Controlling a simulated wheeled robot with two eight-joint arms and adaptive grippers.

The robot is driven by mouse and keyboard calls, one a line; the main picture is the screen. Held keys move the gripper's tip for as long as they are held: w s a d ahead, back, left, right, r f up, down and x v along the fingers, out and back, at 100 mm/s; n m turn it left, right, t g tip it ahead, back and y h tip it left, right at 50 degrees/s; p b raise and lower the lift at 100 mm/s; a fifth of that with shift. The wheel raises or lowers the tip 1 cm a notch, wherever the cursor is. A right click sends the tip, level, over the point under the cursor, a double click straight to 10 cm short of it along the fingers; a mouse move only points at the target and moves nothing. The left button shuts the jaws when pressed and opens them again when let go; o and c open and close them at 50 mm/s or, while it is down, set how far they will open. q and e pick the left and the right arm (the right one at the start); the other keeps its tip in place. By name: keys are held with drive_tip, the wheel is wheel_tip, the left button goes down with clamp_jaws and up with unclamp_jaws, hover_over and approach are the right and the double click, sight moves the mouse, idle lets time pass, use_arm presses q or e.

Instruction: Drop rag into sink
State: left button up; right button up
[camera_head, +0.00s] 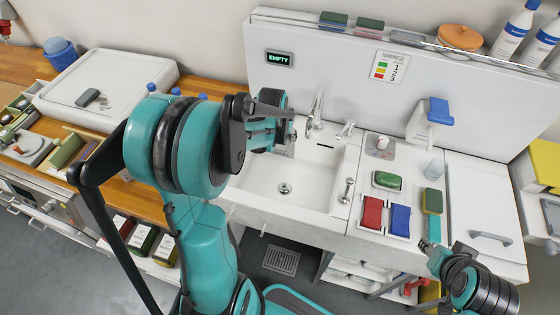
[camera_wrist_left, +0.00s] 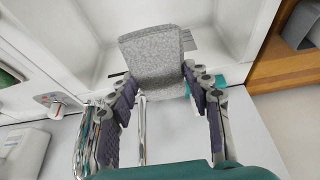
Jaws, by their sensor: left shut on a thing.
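A grey speckled rag (camera_wrist_left: 152,62) shows in the left wrist view at the tips of my left gripper (camera_wrist_left: 163,90), which is shut on it. The rag hangs in front of the white sink walls (camera_wrist_left: 224,28). In the head view, my left gripper (camera_head: 290,133) is above the back part of the white sink (camera_head: 312,188), near the chrome tap (camera_head: 316,108).
A soap dispenser (camera_head: 430,118) is on the splashback. A wooden counter (camera_head: 130,190) with a white tray (camera_head: 105,88) is at left.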

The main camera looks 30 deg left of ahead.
use_arm(q)
drive_tip(key=shift+s+f+b, duration=0.1)
drive_tip(key=shift+f+b, duration=0.2)
drive_tip(key=shift+f, duration=0.25)
wheel_tip(320, 180, down, 5)
drive_tip(key=b, duration=0.3)
drive_tip(key=shift+r, duration=0.2)
drive_tip(key=o, duration=1.2)
drive_tip(key=shift+o, duration=0.2)
drive_tip(key=shift+r, duration=0.15)
drive_tip(key=v, duration=1.1)
drive_tip(key=shift+s+r, duration=0.3)
drive_tip(key=shift+r, duration=0.05)
drive_tip(key=shift+d, duration=0.15)
